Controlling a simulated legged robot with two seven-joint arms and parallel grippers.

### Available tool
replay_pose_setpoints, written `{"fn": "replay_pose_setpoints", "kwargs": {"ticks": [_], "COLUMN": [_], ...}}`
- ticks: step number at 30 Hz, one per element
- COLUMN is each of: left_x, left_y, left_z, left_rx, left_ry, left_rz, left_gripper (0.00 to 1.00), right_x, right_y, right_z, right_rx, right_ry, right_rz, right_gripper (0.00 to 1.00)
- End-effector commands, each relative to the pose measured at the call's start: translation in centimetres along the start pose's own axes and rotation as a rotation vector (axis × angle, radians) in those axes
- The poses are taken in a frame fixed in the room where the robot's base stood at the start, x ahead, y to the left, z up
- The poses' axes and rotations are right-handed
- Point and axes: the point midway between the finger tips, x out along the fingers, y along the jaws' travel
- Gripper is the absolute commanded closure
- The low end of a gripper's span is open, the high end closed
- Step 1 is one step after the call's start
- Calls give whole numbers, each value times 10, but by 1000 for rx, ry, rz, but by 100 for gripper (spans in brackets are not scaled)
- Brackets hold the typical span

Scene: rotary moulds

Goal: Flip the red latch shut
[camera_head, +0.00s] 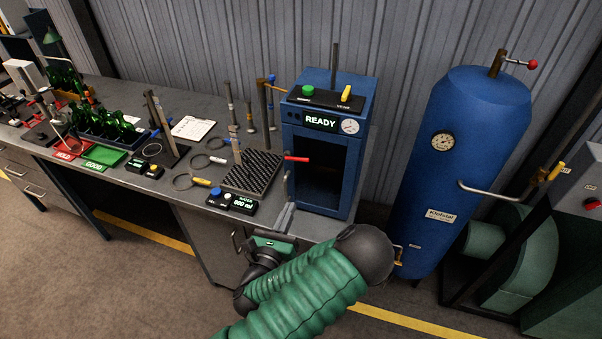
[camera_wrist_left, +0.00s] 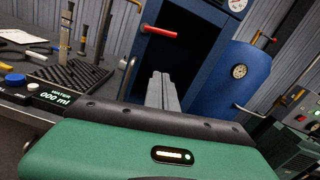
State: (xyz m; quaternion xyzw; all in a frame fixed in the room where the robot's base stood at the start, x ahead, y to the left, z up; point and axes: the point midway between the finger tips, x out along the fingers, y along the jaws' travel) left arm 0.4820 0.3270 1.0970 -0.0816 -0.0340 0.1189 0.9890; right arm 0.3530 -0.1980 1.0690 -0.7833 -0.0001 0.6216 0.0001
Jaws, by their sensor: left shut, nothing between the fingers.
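The red latch (camera_head: 296,158) sticks out at the left front edge of the blue cabinet (camera_head: 355,180). It also shows in the left wrist view (camera_wrist_left: 159,32), where it crosses the dark open front of the cabinet. The cabinet's display reads READY. My left gripper (camera_head: 284,217) is shut and empty, in front of the bench edge, below and slightly left of the latch and apart from it. In the left wrist view its closed fingers (camera_wrist_left: 162,92) point up toward the cabinet opening. My right gripper is not in view.
A water meter (camera_head: 231,202) and a black grid tray (camera_head: 252,172) sit left of the cabinet. Several tools, rings and green bottles (camera_head: 115,124) fill the bench further left. A blue tank (camera_head: 440,180) with a pipe stands to the right.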

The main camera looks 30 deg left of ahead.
Motion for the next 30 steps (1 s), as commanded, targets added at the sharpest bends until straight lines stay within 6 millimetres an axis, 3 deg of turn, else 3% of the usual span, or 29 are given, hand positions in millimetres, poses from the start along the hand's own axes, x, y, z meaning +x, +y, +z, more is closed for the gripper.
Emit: {"fn": "replay_pose_setpoints", "kwargs": {"ticks": [4,8,10,18,24,30], "left_x": [7,25,40,100,107,109], "left_y": [-1,0,-2,-1,-1,-1], "left_z": [-4,-9,4,4,35,40], "left_rx": [-4,-6,-4,-4,-4,-3], "left_ry": [-5,-8,-3,-2,-1,1], "left_rz": [-1,-2,0,0,2,1], "left_gripper": [100,100,100,100,100,100], "right_x": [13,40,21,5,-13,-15], "right_y": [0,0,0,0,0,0], "right_z": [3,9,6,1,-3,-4], "right_rx": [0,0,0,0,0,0], "right_ry": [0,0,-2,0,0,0], "right_rz": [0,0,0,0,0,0], "right_gripper": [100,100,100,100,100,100]}}
